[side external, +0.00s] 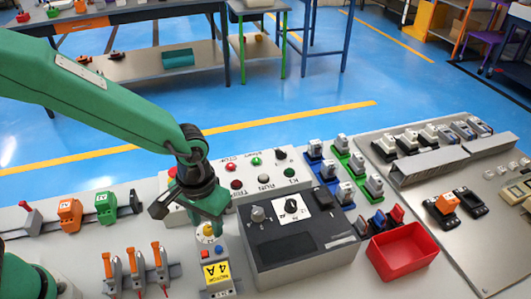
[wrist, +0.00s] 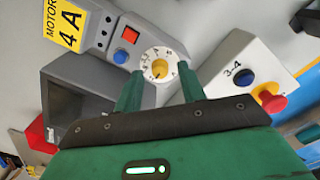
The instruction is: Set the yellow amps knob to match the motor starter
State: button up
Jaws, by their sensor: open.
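The yellow amps knob (wrist: 160,69) sits at the centre of a white numbered dial (wrist: 148,57) on the grey motor starter (wrist: 97,30). A yellow label (wrist: 68,18) on the starter reads MOTOR 4 A; it also shows in the side external view (side external: 216,272). The dial numbers and the knob's pointer are too small to read surely. My gripper (wrist: 159,73) is open, its two green fingertips on either side of the dial. In the side view my gripper (side external: 210,222) is just above the knob, partly hiding it. I cannot tell whether the fingers touch it.
The starter has a red button (wrist: 130,35) and a blue button (wrist: 120,57). A dark-topped console (side external: 290,235) and a red bin (side external: 402,252) stand to the right.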

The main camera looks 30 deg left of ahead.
jog(key=shift+f, duration=0.35)
jog(key=shift+c, duration=0.2)
grip_shut()
